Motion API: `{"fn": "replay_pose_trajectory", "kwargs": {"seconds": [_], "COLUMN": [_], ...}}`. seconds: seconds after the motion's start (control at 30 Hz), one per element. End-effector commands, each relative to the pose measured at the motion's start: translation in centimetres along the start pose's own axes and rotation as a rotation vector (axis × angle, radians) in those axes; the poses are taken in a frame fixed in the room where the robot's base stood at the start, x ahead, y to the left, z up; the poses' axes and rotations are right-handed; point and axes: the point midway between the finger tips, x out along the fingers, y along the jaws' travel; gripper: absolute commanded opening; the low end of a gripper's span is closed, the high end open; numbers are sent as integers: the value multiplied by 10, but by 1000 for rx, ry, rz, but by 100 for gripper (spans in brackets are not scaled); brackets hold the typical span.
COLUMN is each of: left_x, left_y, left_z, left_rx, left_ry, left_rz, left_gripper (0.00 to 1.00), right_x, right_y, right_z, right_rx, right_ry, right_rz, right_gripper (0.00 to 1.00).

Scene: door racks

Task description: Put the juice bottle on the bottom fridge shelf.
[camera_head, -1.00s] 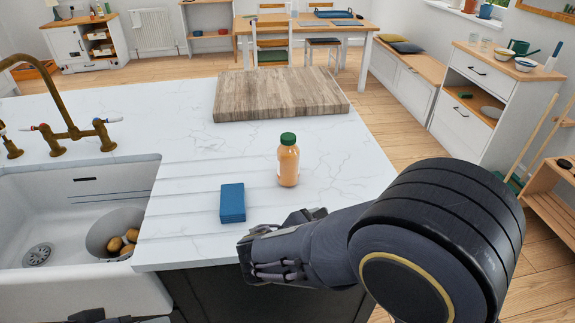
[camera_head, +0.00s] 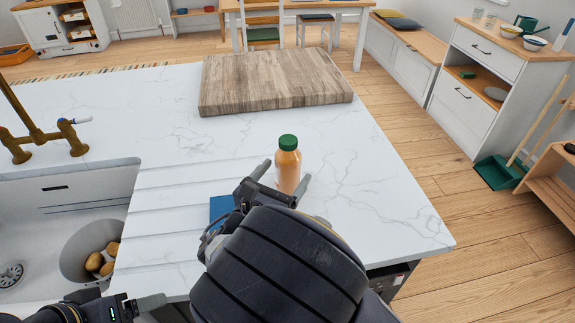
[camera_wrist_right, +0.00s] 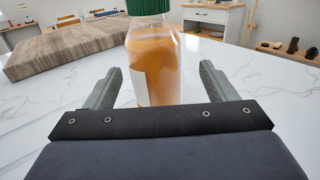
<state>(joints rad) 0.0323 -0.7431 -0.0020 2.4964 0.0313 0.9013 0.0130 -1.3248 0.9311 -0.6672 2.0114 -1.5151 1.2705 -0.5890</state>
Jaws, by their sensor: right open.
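The juice bottle (camera_head: 288,163), orange with a green cap, stands upright on the white marble counter. My right gripper (camera_head: 281,176) is open at the bottle, its two fingers on either side of it. In the right wrist view the bottle (camera_wrist_right: 152,62) stands between the open fingers (camera_wrist_right: 155,85), with gaps on both sides. Its lower part is hidden behind the gripper's body. My left gripper (camera_head: 135,302) is at the bottom left, over the counter's front edge by the sink; its jaws are too unclear to judge. No fridge shelf is in view.
A blue block (camera_head: 220,206) lies left of the bottle, partly hidden by my right arm. A wooden board (camera_head: 275,80) lies behind it. The sink (camera_head: 60,215) with a bowl of potatoes is at left. The counter (camera_head: 390,205) right of the bottle is clear.

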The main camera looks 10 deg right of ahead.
Motion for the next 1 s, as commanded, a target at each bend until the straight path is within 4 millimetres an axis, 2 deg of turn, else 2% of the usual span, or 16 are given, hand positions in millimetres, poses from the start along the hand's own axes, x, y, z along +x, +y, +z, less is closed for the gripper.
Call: {"fn": "replay_pose_trajectory", "kwargs": {"seconds": [0.3, 0.43, 0.63, 1.0], "left_x": [-5, -5, -5, -5], "left_y": [2, 2, 2, 2], "left_z": [-3, -3, -3, -3], "left_rx": [0, 0, 0, 0], "left_ry": [0, 0, 0, 0], "left_rz": [0, 0, 0, 0], "left_gripper": [76, 76, 76, 76], "right_x": [45, 52, 52, 52], "right_y": [4, 4, 4, 4], "right_z": [6, 6, 6, 6], "right_rx": [-1, 0, 0, 0], "right_ry": [1, 1, 1, 2], "right_rz": [-4, -2, -1, -1], "right_gripper": [79, 79, 79, 30]}}
